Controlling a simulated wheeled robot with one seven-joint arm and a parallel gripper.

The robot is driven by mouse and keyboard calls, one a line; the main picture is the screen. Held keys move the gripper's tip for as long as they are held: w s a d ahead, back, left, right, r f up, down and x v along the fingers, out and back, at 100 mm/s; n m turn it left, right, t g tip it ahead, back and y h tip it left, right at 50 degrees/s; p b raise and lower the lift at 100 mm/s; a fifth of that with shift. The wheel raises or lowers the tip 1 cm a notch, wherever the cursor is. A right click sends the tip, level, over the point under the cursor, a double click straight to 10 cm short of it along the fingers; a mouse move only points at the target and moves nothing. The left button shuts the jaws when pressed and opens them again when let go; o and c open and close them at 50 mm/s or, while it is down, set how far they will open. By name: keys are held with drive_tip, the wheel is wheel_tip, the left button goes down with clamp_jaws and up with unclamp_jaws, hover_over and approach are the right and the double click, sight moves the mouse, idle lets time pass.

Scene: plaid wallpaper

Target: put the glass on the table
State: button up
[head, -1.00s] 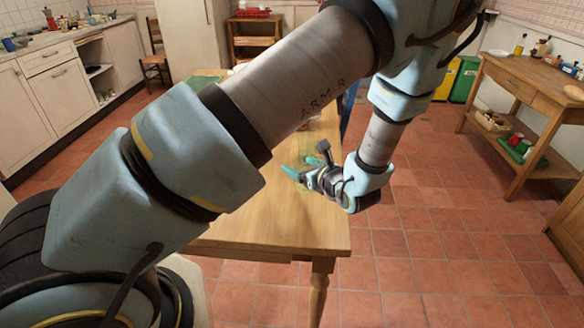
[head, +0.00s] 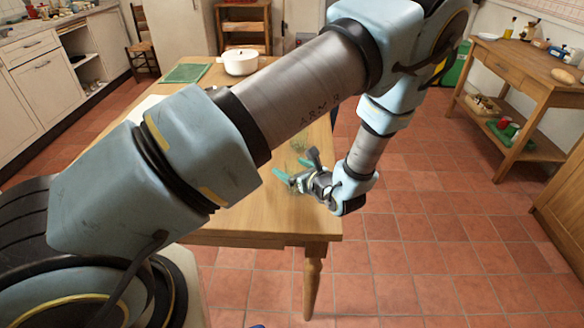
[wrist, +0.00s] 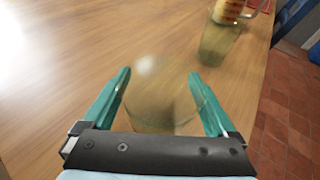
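A clear, faintly yellow-green glass (wrist: 163,108) is between the two teal fingers of my gripper (wrist: 160,75) in the wrist view. It fills the gap, and both fingers appear to touch its sides. In the head view my gripper (head: 292,180) is over the near right part of the wooden table (head: 255,215). I cannot tell whether the held glass touches the tabletop. A second similar glass (wrist: 217,45) stands on the table ahead and to the right in the wrist view; in the head view it is faint behind my gripper (head: 299,145).
A white pot (head: 240,62) and a green board (head: 186,73) are at the table's far end. Bare wood lies left of my gripper. The table's right edge is close, with tiled floor beyond.

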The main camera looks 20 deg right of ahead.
drive_tip(key=shift+o, duration=0.4)
drive_tip(key=shift+r, duration=0.15)
drive_tip(key=shift+s, duration=0.2)
drive_tip(key=b+v, duration=0.3)
drive_tip(key=v, duration=0.8)
drive_tip(key=shift+s+r, duration=0.2)
drive_tip(key=shift+s, duration=0.1)
drive_tip(key=shift+d, duration=0.1)
